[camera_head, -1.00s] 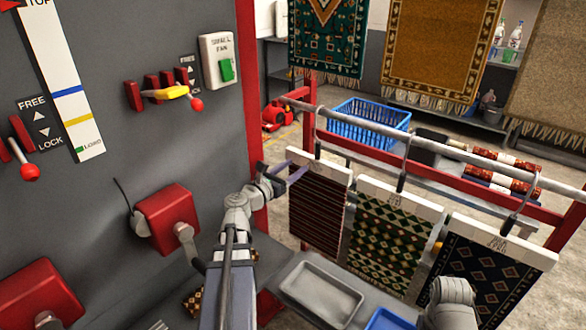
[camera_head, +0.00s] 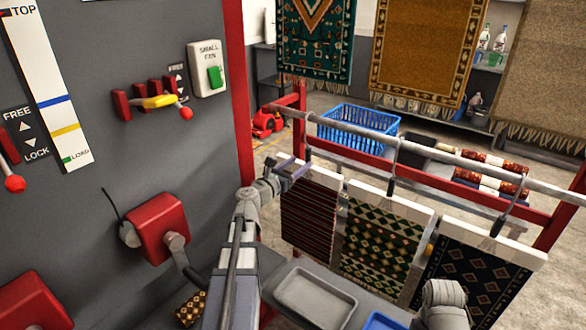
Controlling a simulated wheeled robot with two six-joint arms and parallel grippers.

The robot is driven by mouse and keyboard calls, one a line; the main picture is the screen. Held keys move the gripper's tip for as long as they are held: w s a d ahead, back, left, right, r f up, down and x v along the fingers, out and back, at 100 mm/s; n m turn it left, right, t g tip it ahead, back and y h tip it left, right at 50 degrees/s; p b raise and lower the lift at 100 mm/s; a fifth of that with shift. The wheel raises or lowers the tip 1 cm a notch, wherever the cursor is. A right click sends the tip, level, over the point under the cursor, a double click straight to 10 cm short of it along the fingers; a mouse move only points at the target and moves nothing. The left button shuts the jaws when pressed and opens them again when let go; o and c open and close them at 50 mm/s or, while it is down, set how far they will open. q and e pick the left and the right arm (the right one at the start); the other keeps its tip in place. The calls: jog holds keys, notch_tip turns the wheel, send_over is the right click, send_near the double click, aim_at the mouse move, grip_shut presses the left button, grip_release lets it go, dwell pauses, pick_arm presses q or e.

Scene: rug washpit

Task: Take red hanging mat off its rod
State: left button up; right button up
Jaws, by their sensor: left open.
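The red striped mat (camera_head: 309,217) hangs at the left end of the rod (camera_head: 420,153), clipped under a white hanger bar (camera_head: 325,178). My left gripper (camera_head: 293,172) is open at the left end of that bar, overlapping it in the picture. I cannot tell whether its fingers are around the bar or in front of it. Two more mats hang to the right: a green diamond-patterned one (camera_head: 380,246) and a dark navy one (camera_head: 470,280). Part of my right arm shows at the bottom right, but its gripper's fingers are not visible.
A grey tray (camera_head: 314,298) and a blue tray (camera_head: 385,321) sit below the mats. A red-boxed crank (camera_head: 158,228) and levers are on the grey panel at left. A blue basket (camera_head: 357,128) stands behind the rod. Large rugs hang at the back.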

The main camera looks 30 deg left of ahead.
aim_at(307, 157)
pick_arm(q)
jog(key=shift+w+d, duration=0.15)
jog(key=shift+w, duration=1.35)
jog(key=shift+w+d, duration=0.1)
jog(key=shift+w, duration=1.4)
jog(key=shift+c, duration=0.2)
grip_shut()
jog(key=shift+r, duration=0.1)
jog(key=shift+r+p, duration=2.15)
jog(key=shift+p, duration=0.1)
jog(key=s+a, duration=0.1)
jog(key=s, duration=1.4)
jog(key=shift+a, duration=0.1)
